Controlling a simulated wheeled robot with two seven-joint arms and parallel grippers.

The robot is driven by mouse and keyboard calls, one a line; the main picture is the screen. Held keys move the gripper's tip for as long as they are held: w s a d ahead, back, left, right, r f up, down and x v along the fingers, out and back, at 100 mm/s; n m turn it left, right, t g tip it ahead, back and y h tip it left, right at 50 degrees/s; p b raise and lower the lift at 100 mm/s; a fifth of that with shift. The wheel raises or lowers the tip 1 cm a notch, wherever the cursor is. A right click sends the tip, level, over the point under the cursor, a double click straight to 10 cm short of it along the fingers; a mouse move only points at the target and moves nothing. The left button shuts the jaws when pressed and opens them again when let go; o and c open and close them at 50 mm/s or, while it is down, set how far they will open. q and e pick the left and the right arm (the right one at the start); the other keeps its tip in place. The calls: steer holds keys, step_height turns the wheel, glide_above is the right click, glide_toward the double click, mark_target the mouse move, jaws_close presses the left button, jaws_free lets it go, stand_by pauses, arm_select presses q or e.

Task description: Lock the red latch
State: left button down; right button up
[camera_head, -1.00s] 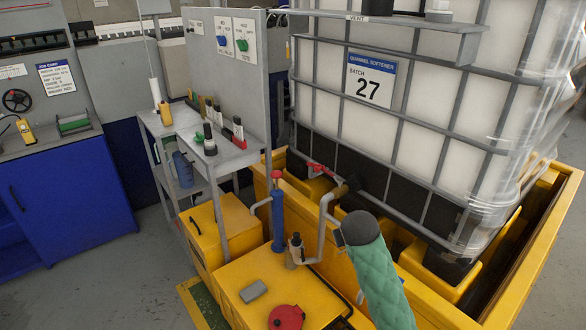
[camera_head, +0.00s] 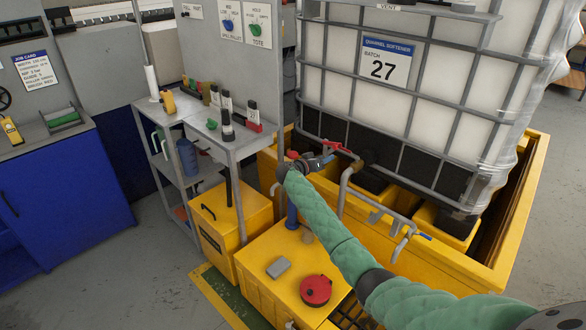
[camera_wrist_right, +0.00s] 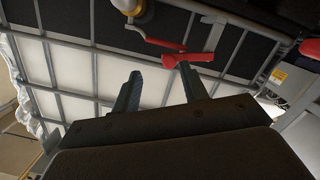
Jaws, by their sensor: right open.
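The red latch (camera_head: 338,147) is a red handle by the brass-coloured outlet valve, low on the front of the white caged tote. In the right wrist view, red handle parts (camera_wrist_right: 190,57) show just beyond the fingertips, close to a metal cage bar. My right gripper (camera_head: 324,161) is just in front of the latch. The right wrist view shows its two dark fingers (camera_wrist_right: 162,82) spread apart, with nothing between them. I cannot tell whether a fingertip touches the red handle. My left gripper is not in view.
The tote stands in a yellow bund (camera_head: 528,205). A bent grey pipe (camera_head: 344,195) hangs below the valve. A yellow box with a red cap (camera_head: 316,290) stands below my arm. A grey shelf with bottles (camera_head: 238,150) is left of the gripper.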

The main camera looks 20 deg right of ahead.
mark_target(334, 148)
steer(key=w+d+m+p, duration=0.1)
steer(key=w+d+m+t+p, duration=0.1)
steer(key=d+m, duration=0.1)
steer(key=w+d+m+h+p, duration=0.1)
steer(key=shift+w+d+r+m, duration=0.35)
steer(key=shift+w+r+m, duration=0.05)
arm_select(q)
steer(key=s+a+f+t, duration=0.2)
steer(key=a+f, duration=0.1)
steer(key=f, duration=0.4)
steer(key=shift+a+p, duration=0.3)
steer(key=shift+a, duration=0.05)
arm_select(e)
steer(key=shift+x, duration=0.9)
steer(key=shift+f, duration=0.2)
steer(key=shift+c, duration=0.4)
jaws_close()
